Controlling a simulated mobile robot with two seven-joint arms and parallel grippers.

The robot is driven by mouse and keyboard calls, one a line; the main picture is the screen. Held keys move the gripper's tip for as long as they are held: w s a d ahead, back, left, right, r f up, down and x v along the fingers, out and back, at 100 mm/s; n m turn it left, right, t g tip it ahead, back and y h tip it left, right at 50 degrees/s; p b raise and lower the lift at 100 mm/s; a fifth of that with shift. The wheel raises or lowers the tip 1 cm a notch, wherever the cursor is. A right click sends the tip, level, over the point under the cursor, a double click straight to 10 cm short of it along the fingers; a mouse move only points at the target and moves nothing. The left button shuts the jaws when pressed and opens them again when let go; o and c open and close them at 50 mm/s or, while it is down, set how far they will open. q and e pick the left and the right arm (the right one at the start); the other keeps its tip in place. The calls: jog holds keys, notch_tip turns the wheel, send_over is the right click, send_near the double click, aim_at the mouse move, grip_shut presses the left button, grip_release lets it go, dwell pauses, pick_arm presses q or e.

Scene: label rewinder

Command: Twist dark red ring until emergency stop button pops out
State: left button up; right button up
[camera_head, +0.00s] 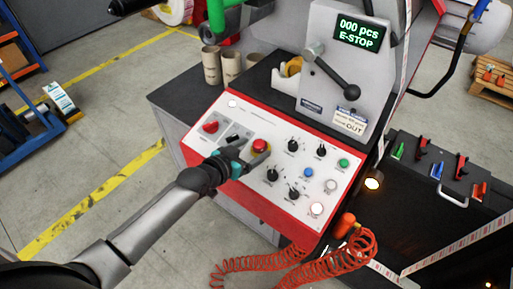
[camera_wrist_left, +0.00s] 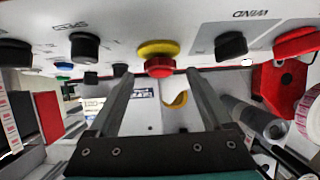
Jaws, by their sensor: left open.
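The emergency stop button (camera_head: 260,145) is a red knob on the white sloped control panel. In the left wrist view, the red button (camera_wrist_left: 158,68) has a yellow collar (camera_wrist_left: 158,47) where it meets the panel. I cannot tell a separate dark red ring from the rest of the red head. My left gripper (camera_head: 243,159) is just left of and below the button in the head view. In the left wrist view, its two fingers (camera_wrist_left: 158,76) are open, one on each side of the button, with gaps between. My right gripper is not in view.
The display (camera_head: 359,34) reads "000 pcs E-STOP". A red knob (camera_head: 210,127) and several black knobs sit near the button. A black lever (camera_head: 338,78) stands behind the panel. Cardboard cores (camera_head: 211,65) stand at the back left. A coiled orange hose (camera_head: 340,255) hangs below.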

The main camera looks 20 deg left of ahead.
pick_arm(q)
jog(key=shift+x, duration=1.25)
jog(key=shift+b, duration=0.3)
grip_shut()
